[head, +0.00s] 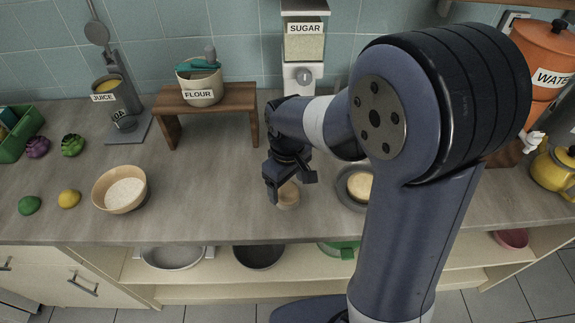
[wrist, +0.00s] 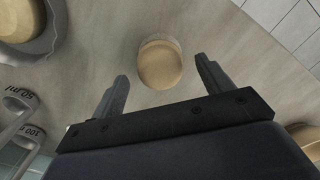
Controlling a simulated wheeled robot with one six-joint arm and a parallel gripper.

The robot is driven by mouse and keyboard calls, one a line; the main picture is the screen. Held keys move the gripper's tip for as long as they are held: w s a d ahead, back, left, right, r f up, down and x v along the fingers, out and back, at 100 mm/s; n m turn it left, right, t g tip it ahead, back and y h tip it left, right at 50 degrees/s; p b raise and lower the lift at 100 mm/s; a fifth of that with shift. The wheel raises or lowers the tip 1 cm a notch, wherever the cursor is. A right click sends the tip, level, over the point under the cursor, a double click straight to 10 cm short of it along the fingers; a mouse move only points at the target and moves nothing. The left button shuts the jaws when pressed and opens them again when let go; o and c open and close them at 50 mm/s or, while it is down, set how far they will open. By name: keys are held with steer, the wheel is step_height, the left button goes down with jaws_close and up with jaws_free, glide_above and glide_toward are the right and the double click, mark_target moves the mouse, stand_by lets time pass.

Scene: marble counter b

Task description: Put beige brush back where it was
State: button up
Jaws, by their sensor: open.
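A small beige rounded object (head: 288,195), which looks like the beige brush, stands on the counter near its front edge.
A wooden bowl (head: 104,199) stands left. A wooden stand (head: 231,101) carries the FLOUR pot (head: 201,92). The counter between bowl and gripper is clear.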

mark_target(287, 187)
step_height(287, 187, up, 8)
steer(key=shift+f, duration=0.15)
stand_by(0.4)
step_height(287, 187, down, 12)
steer(key=shift+f, duration=0.25)
steer(key=shift+w+r, duration=0.1)
steer(key=shift+r, duration=1.2)
